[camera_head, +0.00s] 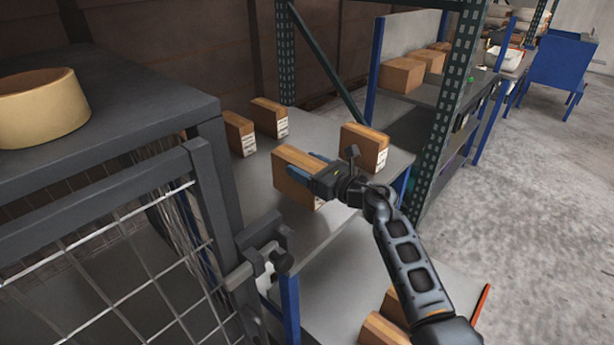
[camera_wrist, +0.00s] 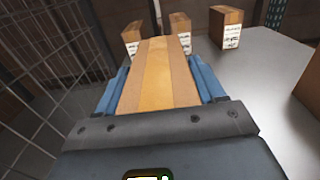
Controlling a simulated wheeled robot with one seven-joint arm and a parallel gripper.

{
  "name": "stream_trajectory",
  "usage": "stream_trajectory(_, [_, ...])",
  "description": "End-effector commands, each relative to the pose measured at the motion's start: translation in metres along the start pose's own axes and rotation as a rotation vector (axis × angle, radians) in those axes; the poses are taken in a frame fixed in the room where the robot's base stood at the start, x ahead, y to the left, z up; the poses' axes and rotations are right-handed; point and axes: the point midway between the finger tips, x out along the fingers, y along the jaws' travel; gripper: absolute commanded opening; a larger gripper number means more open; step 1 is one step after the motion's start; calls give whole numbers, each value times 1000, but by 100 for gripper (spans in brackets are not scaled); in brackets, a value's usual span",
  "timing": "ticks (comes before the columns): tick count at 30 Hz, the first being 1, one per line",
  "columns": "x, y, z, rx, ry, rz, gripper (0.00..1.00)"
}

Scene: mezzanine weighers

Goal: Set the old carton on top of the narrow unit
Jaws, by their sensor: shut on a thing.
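A brown carton (camera_head: 292,156) is between the blue fingers of my gripper (camera_head: 310,170), over the grey shelf top. My gripper is shut on it. In the wrist view, the carton (camera_wrist: 155,85) shows a lighter tape strip along its top, with one finger on each side. Whether its underside touches the shelf is hard to tell. A dark grey unit with mesh sides (camera_head: 150,85) stands at the left, nearer the camera; its flat top is higher than the shelf. Nothing readable marks which unit is the narrow one.
A round tan object (camera_head: 42,108) sits on the dark unit's top. Several other cartons, including one at the right (camera_head: 365,146), stand on the grey shelf (camera_head: 330,232). A green rack post (camera_head: 452,110) rises behind my arm. More cartons lie on a lower shelf.

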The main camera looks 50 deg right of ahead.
Motion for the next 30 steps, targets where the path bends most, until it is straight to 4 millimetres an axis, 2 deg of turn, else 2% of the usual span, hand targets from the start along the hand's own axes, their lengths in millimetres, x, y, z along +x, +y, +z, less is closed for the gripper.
stream_trajectory(3, [0,-1,-19,2,1,-1,18])
stream_trajectory(6, [0,-1,-27,1,-1,-1,18])
stream_trajectory(19, [0,-1,-33,0,-2,0,18])
stream_trajectory(20, [0,0,-33,0,0,0,70])
stream_trajectory(27, [0,0,-33,0,1,0,93])
stream_trajectory(30, [0,0,-33,0,1,0,94])
